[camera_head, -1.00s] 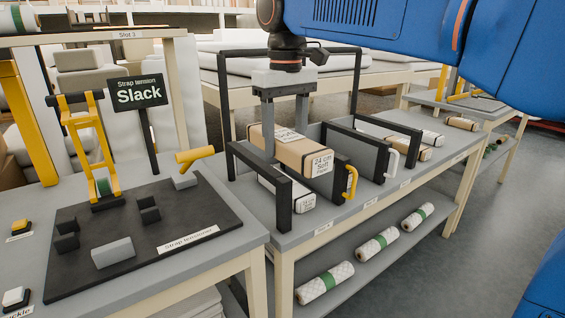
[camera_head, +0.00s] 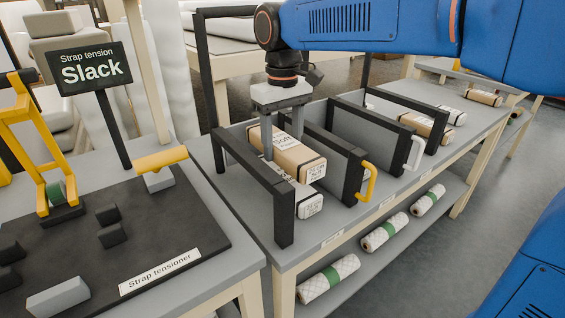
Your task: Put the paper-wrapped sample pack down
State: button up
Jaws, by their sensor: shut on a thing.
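The paper-wrapped sample pack (camera_head: 302,166) is a brown block with dark bands and a white label. My gripper (camera_head: 283,148) is shut on it, with one finger on each side. The pack is in the left bay of the black-framed rack, above a white labelled pack (camera_head: 309,203). I cannot tell whether the two packs touch. The left frame (camera_head: 262,190) stands to the left of the packs, and the frame with the yellow handle (camera_head: 370,182) stands to their right.
A frame with a white handle (camera_head: 414,152) and more packs (camera_head: 426,124) are further right on the table. Patterned rolls (camera_head: 328,279) with green bands lie on the shelf below. The strap tensioner board (camera_head: 107,232) and a "Slack" sign (camera_head: 92,69) are at left.

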aim_at(283, 175)
jog(key=shift+f, duration=2.55)
jog(key=shift+f, duration=0.15)
jog(key=o, duration=1.1)
notch_tip(283, 175, up, 12)
jog(key=shift+r, duration=0.15)
jog(key=shift+s, duration=0.1)
